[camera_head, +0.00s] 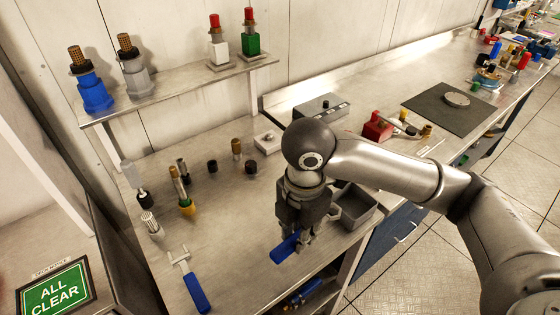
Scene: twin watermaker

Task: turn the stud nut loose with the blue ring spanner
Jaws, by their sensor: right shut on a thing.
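My right gripper (304,238) points down over the front part of the steel bench (235,225). It is shut on a blue handle (285,248), which looks like the blue ring spanner. The gripper hides the rest of this tool, so I cannot see its ring end. A second tool (195,290) with a blue handle and a bare metal head lies on the bench to the left, apart from the gripper. I cannot tell which of the small upright fittings on the bench carries the stud nut. My left gripper is not in view.
Small upright fittings (182,195) stand on the bench left of my gripper. A grey open bin (356,206) is close on its right. A shelf (170,92) with blue, grey, white and green bottle-like items runs along the wall. A dark mat (440,105) lies farther right.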

